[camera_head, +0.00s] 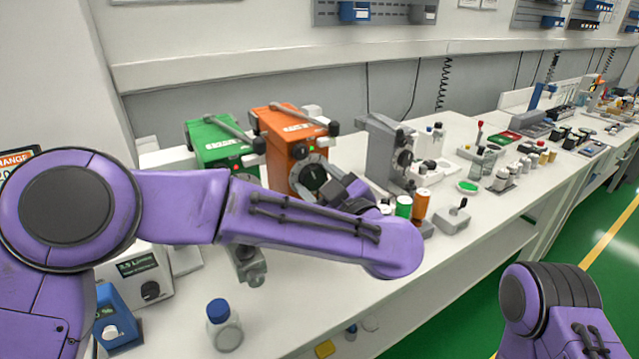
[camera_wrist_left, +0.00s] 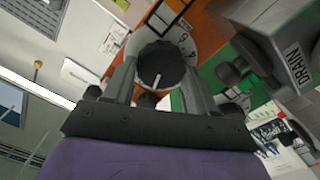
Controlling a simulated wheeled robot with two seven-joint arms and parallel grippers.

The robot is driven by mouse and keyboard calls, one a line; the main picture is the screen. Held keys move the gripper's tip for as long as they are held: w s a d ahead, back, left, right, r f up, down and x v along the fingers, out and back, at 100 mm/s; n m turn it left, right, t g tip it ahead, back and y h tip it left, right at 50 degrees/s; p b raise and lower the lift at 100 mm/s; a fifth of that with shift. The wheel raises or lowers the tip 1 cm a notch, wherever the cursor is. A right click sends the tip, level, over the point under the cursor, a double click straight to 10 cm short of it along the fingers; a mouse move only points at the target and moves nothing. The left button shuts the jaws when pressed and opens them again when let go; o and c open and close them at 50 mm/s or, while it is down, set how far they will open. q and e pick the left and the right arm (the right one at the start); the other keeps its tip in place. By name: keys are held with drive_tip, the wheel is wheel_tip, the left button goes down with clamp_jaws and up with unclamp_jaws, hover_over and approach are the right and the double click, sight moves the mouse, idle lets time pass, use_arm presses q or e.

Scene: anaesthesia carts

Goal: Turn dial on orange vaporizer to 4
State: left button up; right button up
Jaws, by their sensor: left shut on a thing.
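The orange vaporizer (camera_head: 289,138) stands on the white bench, right of the green vaporizer (camera_head: 208,142). Its black round dial (camera_head: 313,177) is on the front, partly behind my left gripper (camera_head: 332,183). In the left wrist view, the dial (camera_wrist_left: 161,66) sits between the two fingers of my left gripper (camera_wrist_left: 158,78), which is shut on it. A white pointer mark shows on the dial's face. The scale numbers around it are too small to read. My right gripper is outside both views; only part of my right arm shows at lower right.
A grey vaporizer-like unit (camera_head: 386,150) stands right of the orange one. A blue-capped bottle (camera_head: 223,325) stands at the front. Several small items crowd the bench further right.

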use_arm(q)
drive_tip(key=shift+f+n+b, duration=0.1)
drive_tip(key=shift+n+b, duration=0.25)
drive_tip(key=shift+n, duration=0.85)
drive_tip(key=o, duration=1.1)
drive_tip(key=shift+w, duration=0.15)
drive_tip(key=shift+c, duration=0.2)
drive_tip(key=b+v, duration=0.2)
drive_tip(key=v, duration=0.8)
drive_tip(key=shift+s, duration=0.25)
